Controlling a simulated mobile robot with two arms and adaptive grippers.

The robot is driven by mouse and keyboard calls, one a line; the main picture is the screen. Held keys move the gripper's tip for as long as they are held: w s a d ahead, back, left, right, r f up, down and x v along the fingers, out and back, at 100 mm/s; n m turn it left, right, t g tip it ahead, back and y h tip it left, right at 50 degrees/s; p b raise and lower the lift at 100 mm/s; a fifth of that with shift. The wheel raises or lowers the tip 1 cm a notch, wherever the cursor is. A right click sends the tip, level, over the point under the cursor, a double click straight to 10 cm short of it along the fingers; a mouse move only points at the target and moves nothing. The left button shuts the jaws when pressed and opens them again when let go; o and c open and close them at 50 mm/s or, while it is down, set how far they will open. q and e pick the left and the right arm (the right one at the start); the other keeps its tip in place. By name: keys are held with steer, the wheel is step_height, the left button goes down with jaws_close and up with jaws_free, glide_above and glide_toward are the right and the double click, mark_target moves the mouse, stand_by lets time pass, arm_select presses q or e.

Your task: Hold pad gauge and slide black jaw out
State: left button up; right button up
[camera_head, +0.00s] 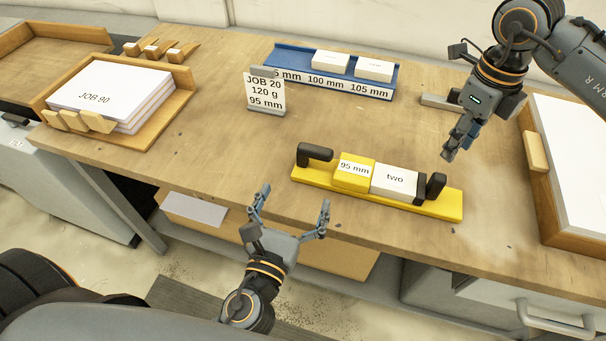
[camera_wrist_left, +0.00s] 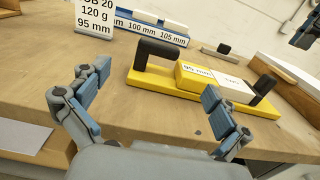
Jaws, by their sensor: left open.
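The yellow pad gauge (camera_head: 325,181) lies on the bench in front of me. On it are a black handle-like piece (camera_head: 315,152) at the left end, a yellow "95 mm" block (camera_head: 354,175), a white "two" block (camera_head: 394,181) and a black jaw (camera_head: 435,187) at the right, close against the white block. The gauge (camera_wrist_left: 150,82) also shows in the left wrist view. My left gripper (camera_head: 293,212) is open and empty at the bench's front edge, apart from the gauge. My right gripper (camera_head: 452,148) hangs above and right of the gauge, its finger gap unclear.
A "JOB 20, 120 g, 95 mm" card (camera_head: 265,92) stands behind the gauge. A blue rack (camera_head: 285,56) with white blocks is at the back. A wooden tray (camera_head: 179,98) of paper is at left, another tray (camera_head: 541,205) at right. Bench around the gauge is clear.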

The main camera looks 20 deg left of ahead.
mark_target(313, 154)
arm_select(q)
steer(key=w, duration=1.3)
steer(key=shift+c, duration=0.4)
steer(key=c, duration=1.5)
steer(key=shift+c, duration=0.9)
arm_select(e)
steer(key=shift+c, duration=0.6)
jaws_close()
arm_select(q)
steer(key=shift+f, duration=0.1)
arm_select(e)
steer(key=a+n+h, duration=0.2)
steer(key=a+n, duration=0.5)
steer(key=a, duration=0.1)
steer(key=f, duration=0.3)
steer(key=d+f, duration=0.1)
steer(key=f, duration=0.2)
steer(key=d+f, duration=0.1)
steer(key=f, duration=0.2)
steer(key=shift+f, duration=0.15)
